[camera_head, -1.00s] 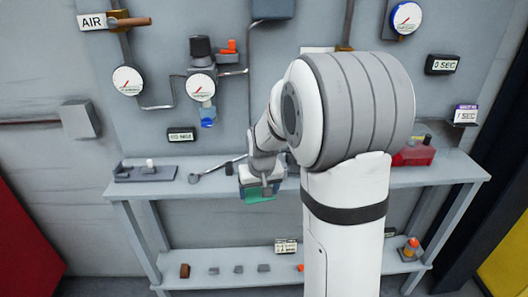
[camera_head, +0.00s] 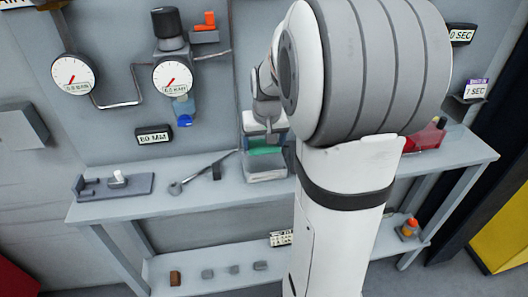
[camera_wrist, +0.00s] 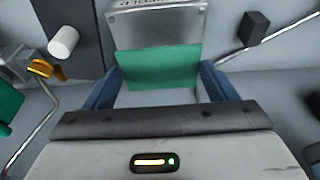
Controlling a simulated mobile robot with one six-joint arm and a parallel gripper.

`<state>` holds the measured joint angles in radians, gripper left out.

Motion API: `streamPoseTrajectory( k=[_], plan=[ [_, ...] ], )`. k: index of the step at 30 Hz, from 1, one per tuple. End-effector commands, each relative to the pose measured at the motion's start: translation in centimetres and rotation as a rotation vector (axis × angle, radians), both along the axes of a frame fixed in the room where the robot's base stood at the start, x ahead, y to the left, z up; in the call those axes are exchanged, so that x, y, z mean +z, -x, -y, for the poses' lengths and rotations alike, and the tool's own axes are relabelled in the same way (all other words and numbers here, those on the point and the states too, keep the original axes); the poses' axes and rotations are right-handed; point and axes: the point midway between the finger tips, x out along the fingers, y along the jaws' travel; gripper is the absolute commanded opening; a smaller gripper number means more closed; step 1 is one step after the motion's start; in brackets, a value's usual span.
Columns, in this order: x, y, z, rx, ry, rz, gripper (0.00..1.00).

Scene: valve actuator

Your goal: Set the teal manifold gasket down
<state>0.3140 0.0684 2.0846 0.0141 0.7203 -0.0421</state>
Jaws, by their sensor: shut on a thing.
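The teal manifold gasket (camera_head: 264,150) is a flat green-teal piece at my gripper (camera_head: 265,141), over the bench's back middle. In the wrist view the gasket (camera_wrist: 157,69) stands between the two blue fingers of my gripper (camera_wrist: 158,84), which is shut on it. A grey open tray (camera_head: 266,174) sits on the bench just below the gasket in the head view. I cannot tell whether the gasket touches the tray.
A wrench (camera_head: 200,176) and a grey fixture with a white peg (camera_head: 115,186) lie left of the tray. A red box (camera_head: 424,138) stands at the bench's right end. Gauges and pipes cover the wall behind. A lower shelf (camera_head: 205,285) holds small blocks.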

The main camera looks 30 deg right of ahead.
Motion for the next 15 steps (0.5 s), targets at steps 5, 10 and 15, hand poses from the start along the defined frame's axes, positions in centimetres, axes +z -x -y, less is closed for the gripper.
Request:
streamPoseTrajectory(
  k=[5, 10, 15],
  plan=[
    [-1.9, 0.0, 0.0, 0.000, -0.001, -0.002, 0.57],
    [-4.1, 0.0, 0.0, 0.000, -0.001, -0.002, 0.57],
    [-4.5, 0.0, 0.0, 0.000, 0.001, 0.002, 0.57]
  ],
)
